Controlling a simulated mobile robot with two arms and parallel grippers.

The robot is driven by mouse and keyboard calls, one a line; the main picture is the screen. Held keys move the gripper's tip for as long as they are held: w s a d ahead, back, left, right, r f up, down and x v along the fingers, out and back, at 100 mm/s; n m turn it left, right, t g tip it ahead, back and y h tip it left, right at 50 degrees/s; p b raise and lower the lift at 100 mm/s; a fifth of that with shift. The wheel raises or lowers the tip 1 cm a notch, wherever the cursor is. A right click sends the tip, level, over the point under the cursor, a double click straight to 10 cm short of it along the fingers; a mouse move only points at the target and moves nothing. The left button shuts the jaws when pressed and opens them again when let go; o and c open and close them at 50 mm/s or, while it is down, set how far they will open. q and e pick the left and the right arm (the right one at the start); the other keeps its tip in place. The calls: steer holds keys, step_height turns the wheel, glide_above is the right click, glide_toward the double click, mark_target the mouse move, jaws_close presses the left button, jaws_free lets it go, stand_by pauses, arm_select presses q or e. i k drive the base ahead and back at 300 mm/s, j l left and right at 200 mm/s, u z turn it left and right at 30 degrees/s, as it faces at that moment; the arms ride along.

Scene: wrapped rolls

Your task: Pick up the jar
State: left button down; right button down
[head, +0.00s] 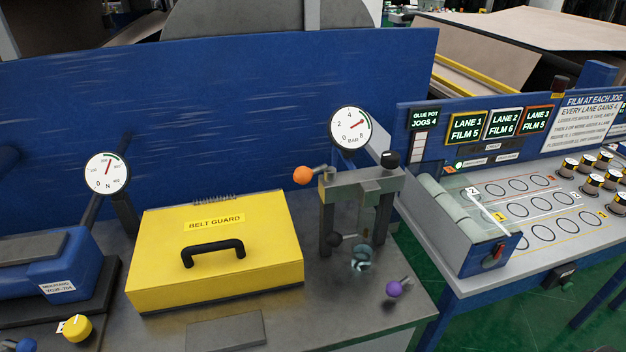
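A small clear glassy vessel (361,258), which looks like the jar, stands low at the grey metal frame (362,187) on the workbench. The frame's right post and crossbar rise above it. A dark knob (336,239) sits just left of it. Its upper part is hard to make out against the frame. Neither of my grippers shows in the head view.
A yellow belt guard box (243,275) with a black handle stands left of the frame. A purple knob (394,289) and an orange knob (303,175) stick out nearby. A pressure gauge (350,127) rises behind. A clear-covered tray (452,222) is to the right.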

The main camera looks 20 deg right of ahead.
mark_target(363, 249)
steer(key=z, duration=1.15)
